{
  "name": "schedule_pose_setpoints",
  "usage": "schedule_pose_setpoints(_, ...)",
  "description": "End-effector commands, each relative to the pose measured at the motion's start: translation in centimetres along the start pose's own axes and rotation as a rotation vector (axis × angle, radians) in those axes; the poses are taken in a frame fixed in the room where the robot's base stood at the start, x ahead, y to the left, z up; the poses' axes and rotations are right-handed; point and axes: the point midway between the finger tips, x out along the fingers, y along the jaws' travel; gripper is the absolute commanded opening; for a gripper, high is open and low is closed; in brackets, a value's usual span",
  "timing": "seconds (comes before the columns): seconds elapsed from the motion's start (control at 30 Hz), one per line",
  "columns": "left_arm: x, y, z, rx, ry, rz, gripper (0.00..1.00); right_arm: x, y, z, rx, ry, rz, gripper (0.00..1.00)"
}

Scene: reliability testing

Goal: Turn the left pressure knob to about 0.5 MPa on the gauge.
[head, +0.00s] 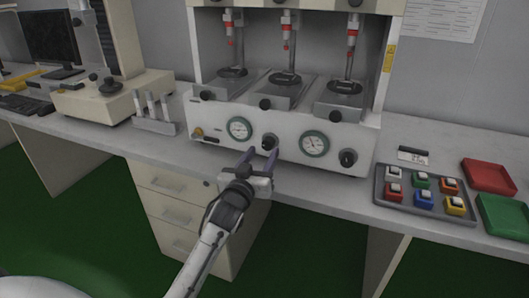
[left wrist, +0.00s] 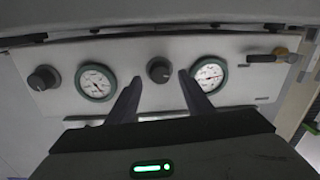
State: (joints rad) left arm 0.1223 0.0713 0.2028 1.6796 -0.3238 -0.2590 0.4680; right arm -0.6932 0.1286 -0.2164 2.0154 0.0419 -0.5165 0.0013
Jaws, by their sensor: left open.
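The left pressure knob (head: 269,141) is a black round knob on the white front panel, between two green-rimmed gauges. My left gripper (head: 261,157) is open in front of it. In the left wrist view, the same knob (left wrist: 159,69) shows between the spread fingertips (left wrist: 160,77); I cannot tell whether they touch it. The left gauge (head: 239,129) also shows in the left wrist view (left wrist: 209,75); its needle is too small to read. The right gauge (head: 314,144) and the right knob (head: 347,158) sit further right. My right gripper is not in view.
Three black knobs line the ledge above the panel. A brass valve (head: 198,132) is at the panel's left end. A grey tray (head: 424,203) of coloured blocks, a red tray (head: 490,176) and a green tray (head: 503,217) lie right. Clear worktop runs along the front.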

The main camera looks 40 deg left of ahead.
Motion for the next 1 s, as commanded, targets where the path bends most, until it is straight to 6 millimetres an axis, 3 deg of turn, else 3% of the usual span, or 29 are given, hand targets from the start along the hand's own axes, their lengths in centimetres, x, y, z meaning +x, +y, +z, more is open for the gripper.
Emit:
schedule_pose_setpoints(0.2, 2.3, 0.0, 0.0, 0.000, 0.000, 0.000, 0.47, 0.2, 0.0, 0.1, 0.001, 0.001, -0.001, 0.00)
schedule_pose_setpoints(0.53, 2.6, 0.0, 0.0, 0.001, -0.001, 0.000, 0.47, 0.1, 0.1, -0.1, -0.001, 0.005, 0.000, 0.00)
schedule_pose_setpoints(0.77, 2.6, 0.0, 0.1, 0.001, -0.001, 0.000, 0.08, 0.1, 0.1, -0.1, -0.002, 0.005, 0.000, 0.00)
schedule_pose_setpoints(1.0, 2.6, 0.0, 0.0, 0.016, 0.000, 0.000, 0.06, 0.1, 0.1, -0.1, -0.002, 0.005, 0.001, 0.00)
